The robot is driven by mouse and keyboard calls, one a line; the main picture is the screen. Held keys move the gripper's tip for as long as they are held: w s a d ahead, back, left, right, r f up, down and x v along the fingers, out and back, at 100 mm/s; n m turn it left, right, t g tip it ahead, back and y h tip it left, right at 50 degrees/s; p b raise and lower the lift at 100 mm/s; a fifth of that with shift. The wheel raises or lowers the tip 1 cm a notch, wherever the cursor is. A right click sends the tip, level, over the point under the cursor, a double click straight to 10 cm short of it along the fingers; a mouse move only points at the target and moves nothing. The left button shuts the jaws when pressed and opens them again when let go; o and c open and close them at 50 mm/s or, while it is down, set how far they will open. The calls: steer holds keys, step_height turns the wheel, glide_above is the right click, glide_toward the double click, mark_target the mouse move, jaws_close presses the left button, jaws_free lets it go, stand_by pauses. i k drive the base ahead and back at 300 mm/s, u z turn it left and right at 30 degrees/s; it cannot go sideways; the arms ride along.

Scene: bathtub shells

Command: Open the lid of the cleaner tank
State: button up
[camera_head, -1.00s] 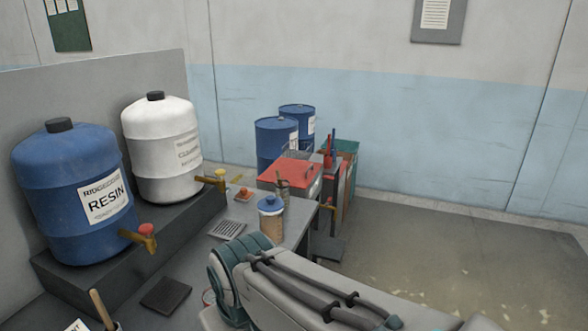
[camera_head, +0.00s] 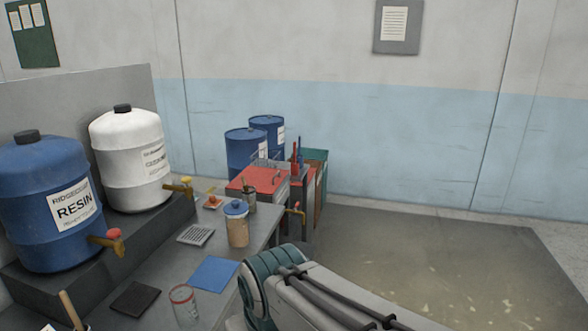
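A grey box-shaped tank with a flat red lid (camera_head: 257,179) stands at the far end of the bench; it looks like the cleaner tank, though I can read no label on it. The lid lies down flat, with a small handle on top. My arm crosses the bottom middle of the view, well short of the tank. My gripper is out of the picture.
A blue resin tank (camera_head: 48,205) and a white tank (camera_head: 132,163) stand on a raised step at left. Blue drums (camera_head: 245,150) stand behind. The floor (camera_head: 440,265) at right is clear.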

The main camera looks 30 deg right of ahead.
mark_target(266, 181)
steer(key=z, duration=0.9)
steer(key=i, duration=0.9)
steer(key=z, duration=0.9)
steer(key=i, duration=1.5)
steer(key=u, duration=1.15)
steer(key=i, duration=1)
steer(key=u, duration=0.95)
